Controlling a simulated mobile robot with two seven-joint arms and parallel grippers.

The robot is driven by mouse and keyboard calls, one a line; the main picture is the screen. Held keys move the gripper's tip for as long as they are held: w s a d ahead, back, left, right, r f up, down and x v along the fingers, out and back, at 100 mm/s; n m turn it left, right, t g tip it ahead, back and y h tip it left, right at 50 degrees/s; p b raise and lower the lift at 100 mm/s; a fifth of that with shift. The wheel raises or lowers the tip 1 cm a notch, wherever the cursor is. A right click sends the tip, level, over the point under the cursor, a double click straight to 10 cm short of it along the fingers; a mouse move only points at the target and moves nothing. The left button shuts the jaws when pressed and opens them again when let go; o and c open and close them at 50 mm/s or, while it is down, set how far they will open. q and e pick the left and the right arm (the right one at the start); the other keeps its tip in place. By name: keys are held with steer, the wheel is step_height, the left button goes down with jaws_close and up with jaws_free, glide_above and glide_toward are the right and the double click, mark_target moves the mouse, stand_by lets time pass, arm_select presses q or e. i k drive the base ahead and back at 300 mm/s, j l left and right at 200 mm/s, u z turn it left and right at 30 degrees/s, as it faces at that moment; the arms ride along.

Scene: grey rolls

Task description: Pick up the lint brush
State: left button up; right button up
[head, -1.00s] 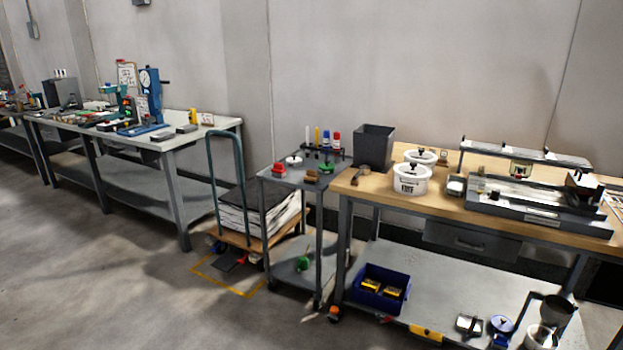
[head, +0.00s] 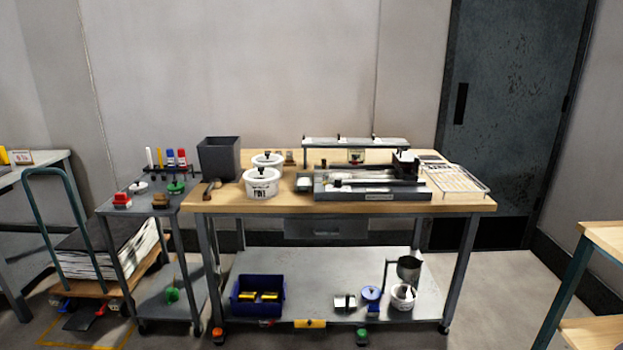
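A small brush-like thing (head: 211,187) with a dark handle and a brown part lies near the left end of the wooden-topped workbench (head: 400,205), in front of the dark grey bin. A brown block (head: 160,201), which could also be a brush, sits on the top of the grey cart (head: 140,210) to the left. I cannot tell for sure which of them is the lint brush. Neither of my grippers shows in the head view.
The bench also carries a dark bin (head: 219,158), white tubs (head: 262,183), a grey apparatus (head: 368,184) and a wire rack (head: 458,181). A blue crate (head: 257,296) stands on its lower shelf. A push trolley (head: 82,250) stands left. Another table (head: 605,240) edges in right.

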mark_target(160, 202)
steer(key=i+j, duration=0.3)
steer(key=i, duration=0.2)
steer(key=i+j, duration=0.3)
steer(key=i, duration=0.15)
steer(key=i+j+u, duration=0.1)
steer(key=i+j, duration=0.25)
steer(key=i, duration=0.15)
